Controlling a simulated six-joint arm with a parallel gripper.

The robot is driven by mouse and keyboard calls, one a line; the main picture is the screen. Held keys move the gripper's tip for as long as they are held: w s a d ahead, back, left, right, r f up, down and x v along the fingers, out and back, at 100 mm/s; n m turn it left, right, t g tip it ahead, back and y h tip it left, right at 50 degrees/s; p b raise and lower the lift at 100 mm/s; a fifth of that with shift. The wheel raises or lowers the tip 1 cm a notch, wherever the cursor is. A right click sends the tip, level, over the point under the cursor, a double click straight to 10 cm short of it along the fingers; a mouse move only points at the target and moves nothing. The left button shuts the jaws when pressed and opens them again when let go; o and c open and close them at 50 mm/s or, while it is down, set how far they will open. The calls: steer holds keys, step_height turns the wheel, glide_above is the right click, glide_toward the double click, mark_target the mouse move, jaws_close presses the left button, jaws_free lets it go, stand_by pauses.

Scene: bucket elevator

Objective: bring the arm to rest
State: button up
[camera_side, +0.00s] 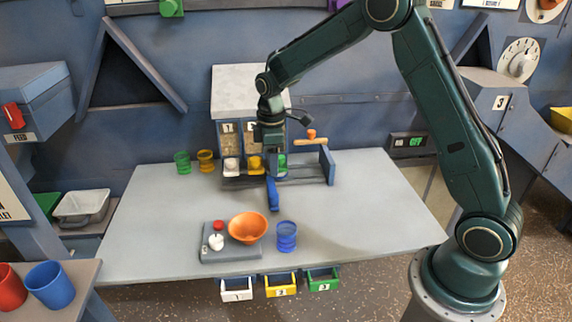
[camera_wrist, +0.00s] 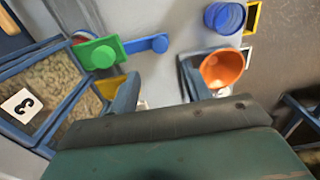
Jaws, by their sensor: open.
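My gripper (camera_side: 270,145) hangs pointing down over the back of the table, in front of the grey dispenser box. In the wrist view its two fingers (camera_wrist: 160,85) stand apart with only table surface between them. In the side view the fingertips overlap the row of small coloured parts, so their exact height is unclear. A blue handle (camera_side: 273,194) lies just in front of the gripper; in the wrist view it shows as a blue bar (camera_wrist: 147,44) beside a green piece (camera_wrist: 100,52).
An orange bowl (camera_side: 248,227) and grey scale (camera_side: 230,256) stand at the front, with a blue cup (camera_side: 286,237) beside them. A blue upright (camera_side: 327,165) stands right of the gripper. The table's right side is clear.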

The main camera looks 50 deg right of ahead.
steer(key=s+a+r+m+t, duration=0.2)
steer(key=s+r+m, duration=0.1)
steer(key=s+r, duration=0.65)
steer(key=s+a+r+m+t, duration=0.2)
steer(key=s+r+m, duration=0.1)
steer(key=s+r, duration=0.7)
steer(key=s+f+m+t, duration=0.1)
steer(key=s+m, duration=0.2)
steer(key=s, duration=0.7)
steer(key=shift+s+a+f+t, duration=0.3)
steer(key=shift+s+a+f, duration=0.05)
